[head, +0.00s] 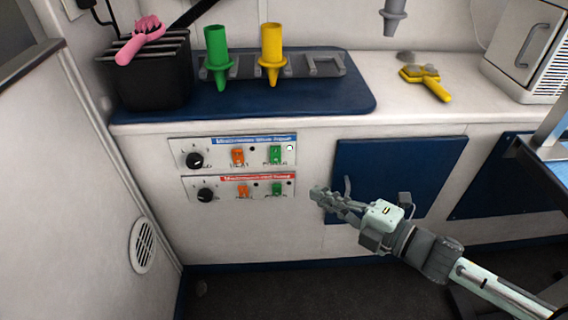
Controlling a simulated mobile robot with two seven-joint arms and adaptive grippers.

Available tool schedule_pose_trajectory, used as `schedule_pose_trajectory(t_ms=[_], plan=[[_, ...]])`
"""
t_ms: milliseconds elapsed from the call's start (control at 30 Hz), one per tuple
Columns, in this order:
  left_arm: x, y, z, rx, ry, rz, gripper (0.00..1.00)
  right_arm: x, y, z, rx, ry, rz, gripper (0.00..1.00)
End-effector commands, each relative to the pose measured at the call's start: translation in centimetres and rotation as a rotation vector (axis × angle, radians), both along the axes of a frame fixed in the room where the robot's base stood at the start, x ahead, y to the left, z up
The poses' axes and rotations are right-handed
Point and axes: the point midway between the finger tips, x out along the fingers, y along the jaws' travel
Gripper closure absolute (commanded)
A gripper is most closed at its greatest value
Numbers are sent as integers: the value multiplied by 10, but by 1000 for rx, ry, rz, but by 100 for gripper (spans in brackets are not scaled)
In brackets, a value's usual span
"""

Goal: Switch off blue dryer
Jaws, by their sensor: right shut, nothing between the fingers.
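The blue-labelled dryer panel (222,162) is the upper of two control panels on the white cabinet front. It has a black knob (195,160), an orange switch (238,157) and a green switch (275,154). A small round spot at its right end (290,148) looks bright white. The red-labelled panel (222,195) sits just below with the same layout; its end spot looks dark. My right gripper (318,193) is shut and empty, to the right of the red-labelled panel and lower than the blue one. It appears clear of the switches. My left gripper is out of view.
A blue cabinet door (430,160) lies behind my right gripper. On the counter are a black bin (152,80) with a pink brush (140,42), green (218,55) and yellow (272,52) nozzles in a rack, and a yellow brush (428,82). A wall closes the left side.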

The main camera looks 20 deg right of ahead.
Motion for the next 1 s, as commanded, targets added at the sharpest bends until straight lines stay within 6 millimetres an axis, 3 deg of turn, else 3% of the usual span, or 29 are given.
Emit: schedule_pose_trajectory(t_ms=[267,733,1000], plan=[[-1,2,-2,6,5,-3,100,17,8,-1,1,-3,-1,100],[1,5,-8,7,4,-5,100,92,50,-9,2,-3,-2,100],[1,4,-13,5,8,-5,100,121,39,-17,1,2,-3,100]])
